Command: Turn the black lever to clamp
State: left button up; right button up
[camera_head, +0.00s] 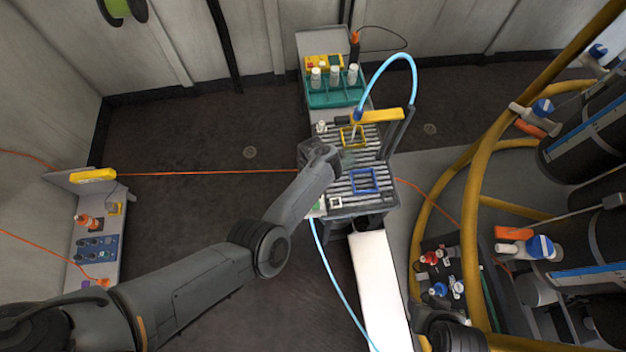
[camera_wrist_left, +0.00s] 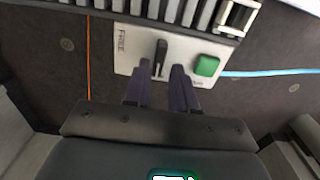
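The black lever (camera_wrist_left: 160,57) stands out from a white panel (camera_wrist_left: 122,62) in the left wrist view, pointing roughly straight across it. The word FREE is printed at the panel's left end; the lettering at the right is partly hidden. A green button (camera_wrist_left: 207,66) sits right of the lever. My left gripper (camera_wrist_left: 161,72) is open, its two dark fingertips on either side of the lever's near end, with gaps visible. Whether they overlap the lever in depth I cannot tell. In the head view my left wrist hides the lever. My right gripper is out of view.
The panel is on the edge of a slatted table (camera_head: 372,203) holding a yellow frame (camera_head: 345,141) and a blue frame (camera_head: 376,182). A teal rack (camera_head: 335,100) with white bottles stands behind. A light blue hose (camera_head: 327,262) hangs beside the table. Yellow pipes (camera_head: 468,215) stand right.

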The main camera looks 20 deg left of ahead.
pick_arm(q)
notch_tip(320, 180, up, 7)
jog(key=p, duration=0.2)
jog(key=shift+r+p, duration=0.15)
jog(key=shift+p, duration=0.25)
